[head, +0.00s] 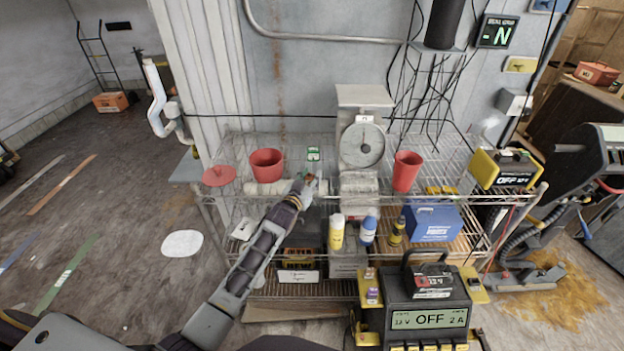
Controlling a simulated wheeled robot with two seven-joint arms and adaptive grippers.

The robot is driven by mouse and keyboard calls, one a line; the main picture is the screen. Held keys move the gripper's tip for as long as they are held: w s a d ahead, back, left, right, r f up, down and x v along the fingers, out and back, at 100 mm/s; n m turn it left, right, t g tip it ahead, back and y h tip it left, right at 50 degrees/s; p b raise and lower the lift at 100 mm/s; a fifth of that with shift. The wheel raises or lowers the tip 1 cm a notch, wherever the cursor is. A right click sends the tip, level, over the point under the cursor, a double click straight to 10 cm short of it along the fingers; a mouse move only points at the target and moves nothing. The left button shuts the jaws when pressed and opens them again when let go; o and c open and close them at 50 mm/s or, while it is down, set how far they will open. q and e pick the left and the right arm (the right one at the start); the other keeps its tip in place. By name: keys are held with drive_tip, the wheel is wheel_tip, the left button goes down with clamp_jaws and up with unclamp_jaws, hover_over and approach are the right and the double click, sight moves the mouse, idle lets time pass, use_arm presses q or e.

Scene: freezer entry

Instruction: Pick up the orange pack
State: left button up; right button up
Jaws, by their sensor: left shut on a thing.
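My left arm reaches up from the lower left to the top shelf of the wire rack. My left gripper (304,187) is at the shelf's middle, between a red cup and the grey dial machine. It is shut on a small orange thing (309,177), which looks like the orange pack; the gripper hides most of it. I cannot tell whether it touches the shelf. My right gripper is not in view.
The wire rack (260,200) holds a red cup (267,165), another red cup (406,171), a red disc (219,176), a green-marked item (313,153) and the dial machine (361,146). Bottles and a blue box (433,222) sit lower. A charger (428,318) stands in front at right.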

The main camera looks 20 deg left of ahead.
sight(311, 177)
use_arm(q)
drive_tip(key=shift+r, duration=5)
drive_tip(key=shift+r, duration=0.1)
